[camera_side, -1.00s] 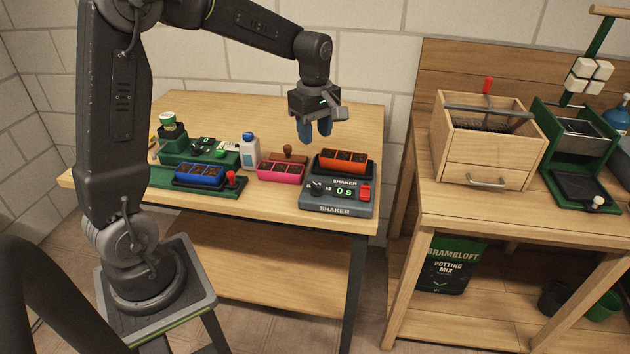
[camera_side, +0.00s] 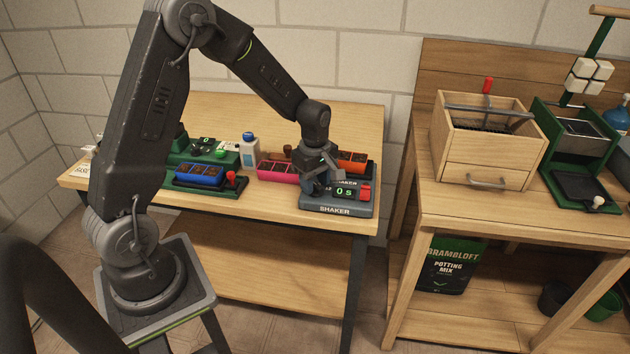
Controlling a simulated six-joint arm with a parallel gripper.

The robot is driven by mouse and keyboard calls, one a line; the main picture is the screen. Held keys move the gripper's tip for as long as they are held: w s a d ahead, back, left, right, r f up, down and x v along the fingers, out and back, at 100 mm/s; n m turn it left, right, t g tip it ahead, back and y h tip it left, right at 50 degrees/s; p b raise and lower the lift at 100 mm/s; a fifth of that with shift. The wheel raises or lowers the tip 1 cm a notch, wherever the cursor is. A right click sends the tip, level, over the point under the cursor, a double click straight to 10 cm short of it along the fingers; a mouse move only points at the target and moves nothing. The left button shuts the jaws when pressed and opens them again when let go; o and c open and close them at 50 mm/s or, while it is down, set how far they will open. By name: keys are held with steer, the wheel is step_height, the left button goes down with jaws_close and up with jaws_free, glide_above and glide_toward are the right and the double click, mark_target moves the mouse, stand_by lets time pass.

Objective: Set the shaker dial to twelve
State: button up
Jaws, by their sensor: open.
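The shaker (camera_side: 336,210) is a dark grey box at the front right of the table, with a green-on-black display (camera_side: 344,191) that appears to read 0 s and a red switch (camera_side: 366,192) at its right. My gripper (camera_side: 311,188) is down at the left part of the shaker's top, where the black dial sits. The gripper's fingers hide the dial, so its setting and whether they touch it cannot be told. The gripper is open. An orange tray (camera_side: 353,162) sits on the shaker's rear part, partly hidden by my gripper.
A pink tray (camera_side: 275,171) stands just left of the gripper. A blue tray (camera_side: 199,174) on a green base with a red knob (camera_side: 230,176) is further left. A white bottle (camera_side: 248,152) stands behind. A wooden bench with a box (camera_side: 487,140) is at the right.

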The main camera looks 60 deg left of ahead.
steer(key=shift+f, duration=0.1)
steer(key=shift+c, duration=0.4)
jaws_close()
steer(key=shift+m, duration=0.4)
steer(key=m, duration=0.4)
steer(key=shift+w+m, duration=0.15)
steer(key=shift+m, duration=0.15)
steer(key=m, duration=0.4)
steer(key=shift+w+m, duration=0.15)
steer(key=shift+m, duration=0.15)
steer(key=m, duration=0.5)
steer(key=shift+d, duration=0.2)
steer(key=shift+w+d+m, duration=0.1)
steer(key=shift+d+m, duration=0.05)
steer(key=shift+m, duration=2.25)
